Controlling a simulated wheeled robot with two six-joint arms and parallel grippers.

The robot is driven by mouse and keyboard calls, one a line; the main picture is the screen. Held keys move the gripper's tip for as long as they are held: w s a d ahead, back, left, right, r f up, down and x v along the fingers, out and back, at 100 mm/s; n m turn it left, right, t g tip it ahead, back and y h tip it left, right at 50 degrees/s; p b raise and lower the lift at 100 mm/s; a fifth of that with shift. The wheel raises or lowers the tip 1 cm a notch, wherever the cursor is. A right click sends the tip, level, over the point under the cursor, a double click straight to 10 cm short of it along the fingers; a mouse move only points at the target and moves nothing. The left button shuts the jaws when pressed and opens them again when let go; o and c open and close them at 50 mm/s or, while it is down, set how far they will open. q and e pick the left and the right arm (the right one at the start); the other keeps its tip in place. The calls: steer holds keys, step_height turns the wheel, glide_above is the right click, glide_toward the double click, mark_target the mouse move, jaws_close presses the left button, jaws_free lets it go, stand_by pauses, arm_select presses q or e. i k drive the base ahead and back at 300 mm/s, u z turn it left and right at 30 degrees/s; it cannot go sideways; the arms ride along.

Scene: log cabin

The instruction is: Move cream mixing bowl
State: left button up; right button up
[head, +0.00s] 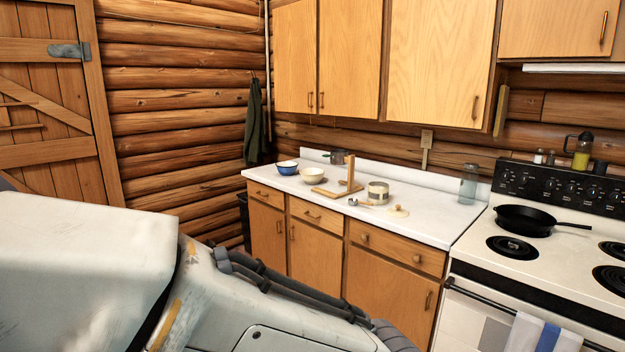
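The cream mixing bowl (312,175) stands upright on the white counter (440,221), towards its left end. A blue bowl (287,168) stands just left of it and a wooden stand (347,178) just right of it. Part of my arm fills the lower left foreground, well in front of the counter. Neither gripper's fingers show.
A pot (337,157), a tin (378,192), a metal scoop (354,202), a small lid (397,211) and a glass jar (468,184) are on the counter. The stove (480,270) at right holds a black skillet (524,220). Bare counter lies right of the lid.

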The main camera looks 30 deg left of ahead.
mark_target(311, 176)
steer(key=u, duration=0.4)
steer(key=i, duration=0.7)
steer(key=u, duration=1.1)
steer(key=i, duration=1.55)
steer(key=u, duration=0.25)
steer(key=i, duration=1.7)
steer(key=z, duration=1.2)
steer(key=i, duration=1.25)
steer(key=z, duration=0.75)
